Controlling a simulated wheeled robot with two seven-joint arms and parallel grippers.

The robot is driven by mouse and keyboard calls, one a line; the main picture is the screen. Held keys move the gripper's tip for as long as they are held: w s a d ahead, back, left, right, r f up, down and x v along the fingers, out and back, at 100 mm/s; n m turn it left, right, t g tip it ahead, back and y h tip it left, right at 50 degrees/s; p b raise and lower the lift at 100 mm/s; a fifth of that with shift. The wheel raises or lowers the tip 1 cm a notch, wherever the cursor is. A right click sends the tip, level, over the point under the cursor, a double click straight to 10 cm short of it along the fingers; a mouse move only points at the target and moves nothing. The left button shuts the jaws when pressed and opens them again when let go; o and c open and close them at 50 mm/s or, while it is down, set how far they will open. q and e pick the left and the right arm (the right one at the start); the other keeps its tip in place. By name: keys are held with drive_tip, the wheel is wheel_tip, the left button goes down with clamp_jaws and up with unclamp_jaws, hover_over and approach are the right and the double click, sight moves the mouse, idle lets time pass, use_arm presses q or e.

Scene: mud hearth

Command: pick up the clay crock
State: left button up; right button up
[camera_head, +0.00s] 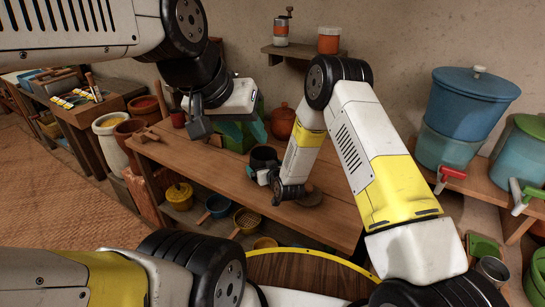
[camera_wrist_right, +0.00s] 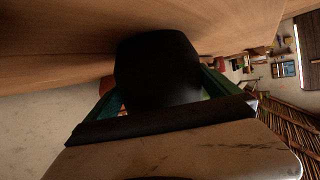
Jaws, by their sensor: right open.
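A dark, open round pot (camera_head: 264,157), which looks like the clay crock, stands upright on the wooden table. My right gripper (camera_head: 262,176) is at its near side, low over the table. In the right wrist view the dark pot (camera_wrist_right: 158,68) fills the space between the open green fingers; I cannot tell whether they touch it. A lidded orange-red clay pot (camera_head: 283,123) stands farther back on the same table.
A blue lidded container (camera_head: 465,112) stands on the right bench. A wall shelf (camera_head: 301,52) is behind.

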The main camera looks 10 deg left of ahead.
drive_tip(key=shift+w+a+f, duration=0.1)
drive_tip(key=shift+w+a, duration=0.05)
drive_tip(key=shift+w, duration=0.05)
drive_tip(key=c, duration=1.6)
drive_tip(key=shift+c, duration=0.2)
